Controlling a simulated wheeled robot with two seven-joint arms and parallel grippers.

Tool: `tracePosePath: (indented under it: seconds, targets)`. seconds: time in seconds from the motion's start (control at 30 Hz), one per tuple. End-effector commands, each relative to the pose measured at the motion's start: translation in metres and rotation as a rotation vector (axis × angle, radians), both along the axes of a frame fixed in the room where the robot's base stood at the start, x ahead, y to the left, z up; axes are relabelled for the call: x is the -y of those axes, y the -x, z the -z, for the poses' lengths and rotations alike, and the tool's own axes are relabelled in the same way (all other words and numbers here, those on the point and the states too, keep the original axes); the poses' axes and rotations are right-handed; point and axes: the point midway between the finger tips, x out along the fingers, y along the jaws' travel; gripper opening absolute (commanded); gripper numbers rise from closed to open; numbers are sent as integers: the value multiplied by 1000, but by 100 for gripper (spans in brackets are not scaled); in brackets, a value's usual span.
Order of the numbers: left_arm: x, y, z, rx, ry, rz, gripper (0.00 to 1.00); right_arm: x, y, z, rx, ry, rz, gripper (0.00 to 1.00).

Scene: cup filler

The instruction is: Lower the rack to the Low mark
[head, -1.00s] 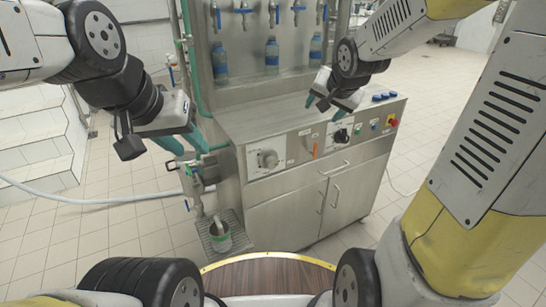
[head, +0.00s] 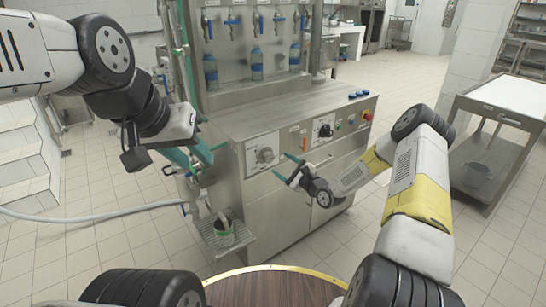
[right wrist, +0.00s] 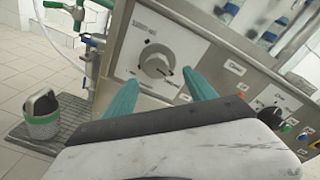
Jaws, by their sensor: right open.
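The steel filler cabinet (head: 237,128) stands ahead with a sloped control panel. A grey round knob (head: 265,156) is on the panel's left plate; it also shows in the right wrist view (right wrist: 157,60), where the label and marks are too small to read. My right gripper (head: 284,166) is open and empty, its teal fingers pointing at this knob, apart from it. In the right wrist view the fingertips (right wrist: 160,77) sit just below the knob, one on each side. My left gripper (head: 204,168) is open and empty left of the cabinet. I cannot single out the rack.
A black knob (head: 326,131), an orange lever (head: 304,140) and buttons line the panel to the right. Bottles (head: 257,66) stand under taps. A drip grate with a cup (head: 224,234) is at lower left. A cart (head: 490,150) stands right; the floor between is clear.

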Motion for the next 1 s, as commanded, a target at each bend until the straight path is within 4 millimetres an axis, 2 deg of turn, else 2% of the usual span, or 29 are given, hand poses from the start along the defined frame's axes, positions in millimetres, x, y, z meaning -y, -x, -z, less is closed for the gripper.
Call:
tracePosePath:
  seconds: [0.1,0.2,0.7,1.0]
  targets:
    - [0,0,0,0,0,0,35,-2,3,9,-14,-109,11,64]
    - [0,0,0,0,0,0,35,-4,1,10,-16,-142,13,64]
    - [0,0,0,0,0,0,35,-44,-54,10,-16,-138,13,64]
    - [0,0,0,0,0,0,35,-48,-59,10,-18,-139,14,64]
